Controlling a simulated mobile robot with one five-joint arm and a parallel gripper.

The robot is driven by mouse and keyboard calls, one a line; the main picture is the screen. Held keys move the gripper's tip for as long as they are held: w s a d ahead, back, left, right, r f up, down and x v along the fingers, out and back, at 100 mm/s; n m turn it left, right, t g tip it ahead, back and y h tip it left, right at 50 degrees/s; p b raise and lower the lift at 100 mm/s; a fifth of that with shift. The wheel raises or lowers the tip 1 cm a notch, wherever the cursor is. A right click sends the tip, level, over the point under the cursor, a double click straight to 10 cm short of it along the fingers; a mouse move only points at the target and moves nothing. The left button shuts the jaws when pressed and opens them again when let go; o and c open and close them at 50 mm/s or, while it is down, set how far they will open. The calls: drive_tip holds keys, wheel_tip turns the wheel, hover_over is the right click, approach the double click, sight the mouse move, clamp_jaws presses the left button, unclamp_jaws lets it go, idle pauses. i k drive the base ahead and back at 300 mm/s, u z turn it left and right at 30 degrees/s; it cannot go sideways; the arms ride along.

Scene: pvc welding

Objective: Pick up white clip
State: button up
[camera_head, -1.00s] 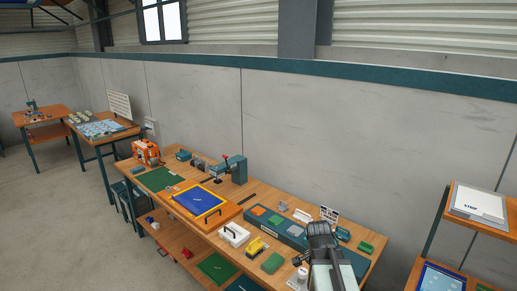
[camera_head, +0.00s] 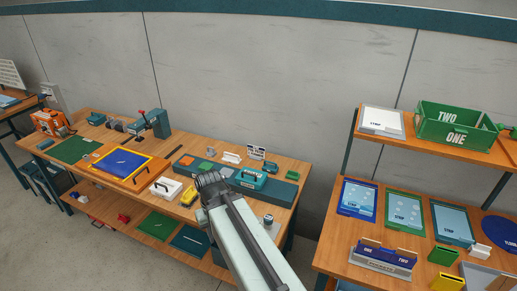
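I cannot tell for sure which thing is the white clip. One small white piece (camera_head: 231,157) stands at the back of the long wooden bench, behind the teal tray. Another small white piece (camera_head: 480,251) lies on the wooden table at the right. My gripper (camera_head: 211,180) is dark and seen from behind, over the long bench, apart from both white pieces. Its fingers are too small and turned away to show whether it is open. My arm hides part of the bench front.
The long bench (camera_head: 98,118) also holds a white case with a handle (camera_head: 166,187), a yellow piece (camera_head: 188,196), a teal toolbox (camera_head: 250,178) and a blue panel (camera_head: 123,162). At right are a green crate (camera_head: 455,126) on a shelf and a blue-grey holder (camera_head: 384,258).

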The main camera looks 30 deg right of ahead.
sight(478, 250)
drive_tip(key=u, duration=0.65)
drive_tip(key=k, duration=1.65)
drive_tip(key=z, duration=0.5)
